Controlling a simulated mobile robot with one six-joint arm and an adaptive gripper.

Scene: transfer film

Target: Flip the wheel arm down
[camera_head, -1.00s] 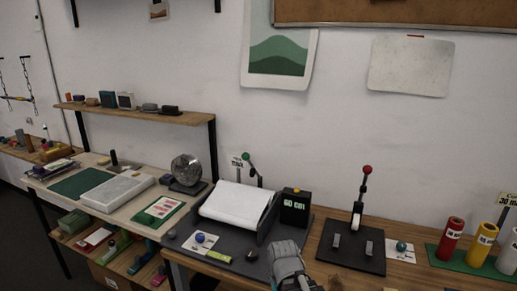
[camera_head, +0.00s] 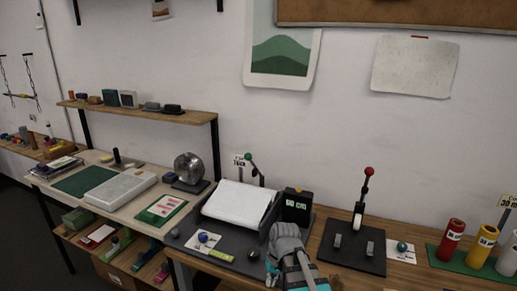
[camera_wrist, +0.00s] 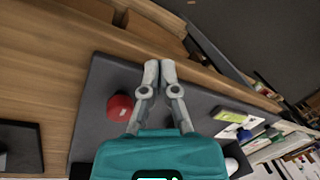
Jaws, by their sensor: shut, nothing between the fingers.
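My gripper (camera_head: 286,238) is shut and empty, low over the front right of a dark machine base (camera_head: 222,247). Its two grey fingers meet in the wrist view (camera_wrist: 160,70). A red ball (camera_wrist: 120,107) shows beside the fingers over the base there, apart from them. On the machine lies a white sheet (camera_head: 240,203). An upright arm with a green knob (camera_head: 248,157) stands behind it. A black stand to the right carries a raised lever with a red knob (camera_head: 369,171). I cannot tell which part is the wheel arm.
A black box with a lit display (camera_head: 297,206) stands behind my gripper. A lime tag (camera_head: 221,256) and a blue ball on a card (camera_head: 203,238) are on the base. Red (camera_head: 452,240) and yellow (camera_head: 482,246) rolls stand at right.

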